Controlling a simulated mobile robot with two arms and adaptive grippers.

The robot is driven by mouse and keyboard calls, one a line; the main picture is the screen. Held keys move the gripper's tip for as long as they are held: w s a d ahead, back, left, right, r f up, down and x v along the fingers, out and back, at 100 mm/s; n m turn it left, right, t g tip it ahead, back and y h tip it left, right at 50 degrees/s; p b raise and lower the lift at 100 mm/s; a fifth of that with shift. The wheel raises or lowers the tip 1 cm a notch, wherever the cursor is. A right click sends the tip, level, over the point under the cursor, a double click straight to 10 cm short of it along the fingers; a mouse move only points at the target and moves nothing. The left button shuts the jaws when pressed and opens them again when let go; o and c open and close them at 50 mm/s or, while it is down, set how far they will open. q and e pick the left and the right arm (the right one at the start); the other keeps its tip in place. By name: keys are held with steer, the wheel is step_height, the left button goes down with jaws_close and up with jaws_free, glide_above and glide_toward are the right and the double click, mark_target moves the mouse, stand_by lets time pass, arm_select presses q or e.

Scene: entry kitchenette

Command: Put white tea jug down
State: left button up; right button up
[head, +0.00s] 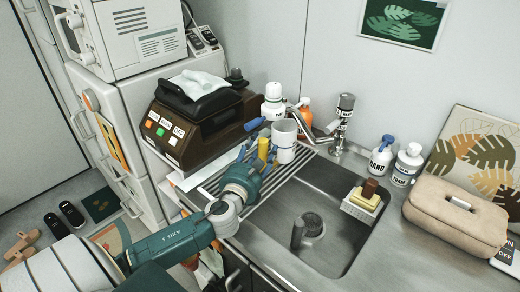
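The white tea jug (284,141) is a plain upright cylinder in the head view. It appears to stand at the back end of the wire drying rack (284,170), left of the tap. My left gripper (258,153) is over the rack, just left of and in front of the jug. Its blue fingers look spread, with a yellow upright object (263,148) showing between them. The right finger overlaps the jug's near side in the picture; whether they touch is unclear. My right gripper is out of view.
The sink (335,215) lies right of the rack, with the tap (329,128) behind. A brown machine (203,122) stands at left. Soap bottles (382,155), a sponge holder (362,203) and a beige bag (456,214) are at right. Bare counter (392,262) lies in front.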

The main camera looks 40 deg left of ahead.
arm_select(q)
steer(key=shift+s+d+r, duration=0.15)
steer(key=shift+s+r, duration=0.05)
steer(key=shift+r, duration=0.1)
steer(key=v, duration=0.4)
steer(key=shift+s+f, duration=0.15)
steer(key=shift+f, duration=0.1)
steer(key=b+v, duration=0.1)
steer(key=v, duration=0.5)
steer(key=shift+s+r, duration=0.1)
steer(key=shift+r, duration=0.05)
steer(key=shift+s+d+r, duration=0.15)
steer(key=shift+s+d, duration=0.05)
steer(key=shift+s, duration=0.4)
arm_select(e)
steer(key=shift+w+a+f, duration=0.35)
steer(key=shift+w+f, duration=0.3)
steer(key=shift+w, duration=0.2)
